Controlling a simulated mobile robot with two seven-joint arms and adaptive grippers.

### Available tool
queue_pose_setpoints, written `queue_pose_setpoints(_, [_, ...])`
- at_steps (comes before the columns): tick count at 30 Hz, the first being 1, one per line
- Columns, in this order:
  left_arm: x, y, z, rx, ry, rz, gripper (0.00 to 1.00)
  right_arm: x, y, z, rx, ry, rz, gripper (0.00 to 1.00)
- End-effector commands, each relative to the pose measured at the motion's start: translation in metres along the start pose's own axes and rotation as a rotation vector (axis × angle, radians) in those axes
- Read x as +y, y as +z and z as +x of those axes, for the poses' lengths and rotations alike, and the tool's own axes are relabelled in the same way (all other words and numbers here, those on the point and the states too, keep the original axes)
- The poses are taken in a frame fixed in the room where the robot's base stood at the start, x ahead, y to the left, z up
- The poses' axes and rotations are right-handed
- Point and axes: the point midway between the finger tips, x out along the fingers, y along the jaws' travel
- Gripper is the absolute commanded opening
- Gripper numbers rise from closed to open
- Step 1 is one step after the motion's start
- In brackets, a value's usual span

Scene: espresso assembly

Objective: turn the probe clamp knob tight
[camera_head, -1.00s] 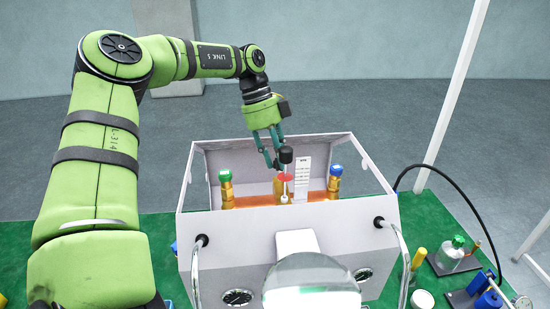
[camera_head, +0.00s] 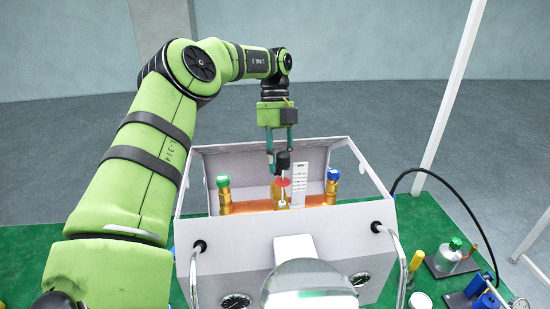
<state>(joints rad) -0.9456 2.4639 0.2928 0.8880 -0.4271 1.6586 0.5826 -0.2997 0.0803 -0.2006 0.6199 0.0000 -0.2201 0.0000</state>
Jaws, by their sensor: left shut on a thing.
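A thin pale probe with a black head (camera_head: 283,159) stands upright inside the open white machine housing (camera_head: 262,228). A red disc-shaped part (camera_head: 284,182), possibly the clamp knob, sits around or in front of the probe's stem; I cannot tell which. My left gripper (camera_head: 280,157) reaches down from above with its teal fingers on either side of the black head and is shut on it. The fingertips partly overlap the head. The probe's lower end shows near a brass part behind the front wall. My right gripper is not in view.
Inside the housing, a green-capped brass fitting (camera_head: 224,195) stands left and a blue-capped one (camera_head: 332,187) right. A white label card (camera_head: 299,178) is close beside the probe. A green-capped jar (camera_head: 451,254) and black hose (camera_head: 455,182) are to the right on the green mat.

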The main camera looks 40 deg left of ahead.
Motion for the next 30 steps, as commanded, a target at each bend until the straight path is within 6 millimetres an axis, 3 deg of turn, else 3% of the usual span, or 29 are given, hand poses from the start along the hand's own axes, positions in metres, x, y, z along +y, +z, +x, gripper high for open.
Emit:
queue_pose_setpoints(22, [-0.0010,-0.0027,0.0045,0.017,0.039,0.087,0.00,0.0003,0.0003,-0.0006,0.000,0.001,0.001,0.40])
queue_pose_setpoints(23, [-0.0010,-0.0027,0.0046,0.017,0.040,0.087,0.35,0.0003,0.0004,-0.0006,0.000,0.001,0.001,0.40])
queue_pose_setpoints(24, [-0.0009,-0.0027,0.0047,0.017,0.040,0.087,0.51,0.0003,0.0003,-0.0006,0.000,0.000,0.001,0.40])
queue_pose_setpoints(30, [-0.0004,-0.0016,0.0031,0.011,0.038,0.084,0.52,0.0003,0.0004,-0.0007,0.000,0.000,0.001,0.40])
